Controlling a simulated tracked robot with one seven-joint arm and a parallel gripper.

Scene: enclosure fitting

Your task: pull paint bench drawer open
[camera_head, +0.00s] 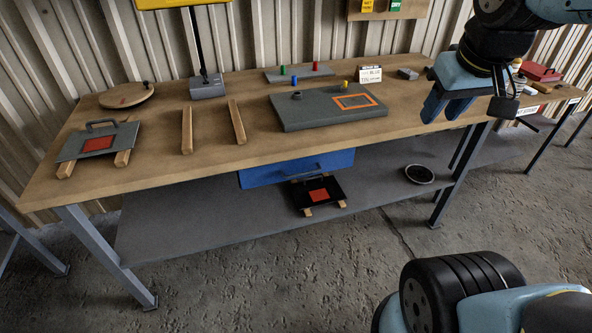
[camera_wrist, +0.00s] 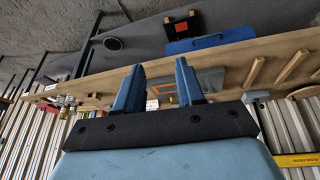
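A blue drawer (camera_head: 265,175) sits under the front edge of the long wooden-topped bench (camera_head: 170,165), its front close below the tabletop and looking shut. A thin bar handle runs across the drawer front. The drawer also shows upside down in the wrist view (camera_wrist: 185,47). My gripper (camera_head: 442,112) is above the right part of the bench, well to the right of the drawer and higher than it. In the wrist view its two blue fingers (camera_wrist: 160,92) stand apart with nothing held between them.
A grey slab (camera_head: 310,117) with an orange outline lies on the bench above the drawer. A black plate (camera_head: 329,186) on wooden strips and a round dark dish (camera_head: 419,174) are on the lower shelf. A grey plate with a handle (camera_head: 75,149) lies at the left. Concrete floor in front is clear.

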